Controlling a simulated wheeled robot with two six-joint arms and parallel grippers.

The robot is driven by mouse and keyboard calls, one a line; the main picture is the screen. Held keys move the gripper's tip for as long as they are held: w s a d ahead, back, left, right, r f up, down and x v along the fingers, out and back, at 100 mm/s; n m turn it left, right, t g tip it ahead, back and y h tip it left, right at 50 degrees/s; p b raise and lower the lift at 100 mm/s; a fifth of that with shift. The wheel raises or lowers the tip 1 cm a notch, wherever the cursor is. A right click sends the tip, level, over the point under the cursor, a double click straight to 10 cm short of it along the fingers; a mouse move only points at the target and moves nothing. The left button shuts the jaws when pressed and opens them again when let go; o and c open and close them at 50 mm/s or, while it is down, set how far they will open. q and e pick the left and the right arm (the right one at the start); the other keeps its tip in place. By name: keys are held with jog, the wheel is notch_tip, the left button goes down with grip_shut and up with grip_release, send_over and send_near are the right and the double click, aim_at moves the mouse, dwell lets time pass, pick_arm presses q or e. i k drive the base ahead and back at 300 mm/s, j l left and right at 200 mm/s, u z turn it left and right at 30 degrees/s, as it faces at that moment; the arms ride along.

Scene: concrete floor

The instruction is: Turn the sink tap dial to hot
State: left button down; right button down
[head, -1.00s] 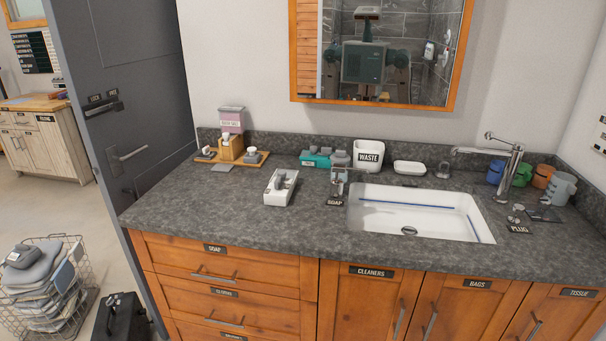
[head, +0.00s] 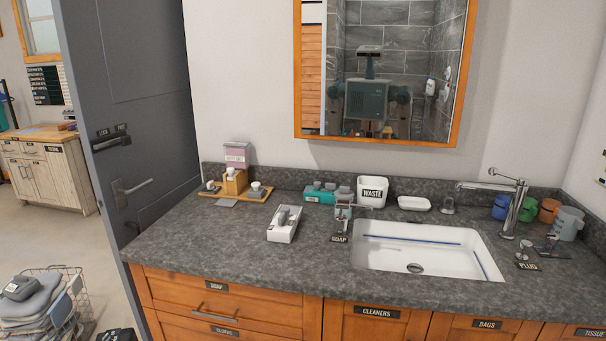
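The chrome sink tap (head: 513,205) stands on the counter at the right rear of the white sink basin (head: 399,257), its spout reaching left over the basin. A thin lever sticks up and left from its top. A small chrome fitting (head: 447,205) stands behind the basin, left of the tap. Another small metal fitting (head: 523,249) is by the PLUG label. I cannot tell which part is the dial or read any hot mark. Neither of my grippers is in this view; my body shows only as a small reflection in the mirror.
The grey stone counter (head: 198,252) has clear room at front left. A soap stand (head: 343,211), white WASTE bin (head: 373,191) and white dish (head: 413,203) are near the basin. Cups (head: 568,223) stand right of the tap. A grey door (head: 130,110) is at left.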

aim_at(551, 240)
jog(key=z, duration=1.2)
